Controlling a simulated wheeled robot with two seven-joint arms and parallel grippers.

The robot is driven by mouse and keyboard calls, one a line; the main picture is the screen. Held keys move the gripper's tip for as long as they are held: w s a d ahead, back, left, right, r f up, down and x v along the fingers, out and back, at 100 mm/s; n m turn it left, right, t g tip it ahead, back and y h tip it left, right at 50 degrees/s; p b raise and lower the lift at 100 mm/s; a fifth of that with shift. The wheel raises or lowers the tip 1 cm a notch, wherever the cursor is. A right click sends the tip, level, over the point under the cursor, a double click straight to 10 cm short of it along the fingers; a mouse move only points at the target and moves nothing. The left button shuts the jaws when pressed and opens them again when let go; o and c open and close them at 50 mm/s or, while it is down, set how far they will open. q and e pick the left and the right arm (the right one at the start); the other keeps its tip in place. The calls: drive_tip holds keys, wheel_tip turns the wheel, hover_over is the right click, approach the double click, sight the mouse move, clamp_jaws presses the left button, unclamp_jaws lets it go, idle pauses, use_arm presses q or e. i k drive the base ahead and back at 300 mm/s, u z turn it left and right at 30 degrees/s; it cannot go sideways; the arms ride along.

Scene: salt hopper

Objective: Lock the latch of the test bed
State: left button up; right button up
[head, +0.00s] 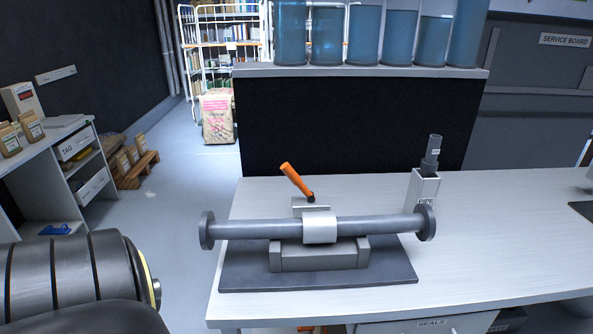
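The test bed (318,258) stands on a dark base plate (280,284) on the light work table. A grey pipe (265,228) with a round flange at each end lies across it, under a silver clamp band (320,229). The latch has an orange handle (296,180) that sticks up behind the clamp and tilts to the upper left. My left arm, dark and ribbed, fills the lower left corner of the head view; its gripper does not show. My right gripper is not in view.
A square holder marked PIPE (424,187) with a dark cylinder stands behind the right flange. A raised shelf (360,71) with several blue-filled containers is at the back. A low shelf unit (60,150) stands left.

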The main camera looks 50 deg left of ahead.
sight(285, 168)
drive_tip(key=z, duration=0.05)
drive_tip(key=k, duration=0.4)
drive_tip(key=u, duration=0.8)
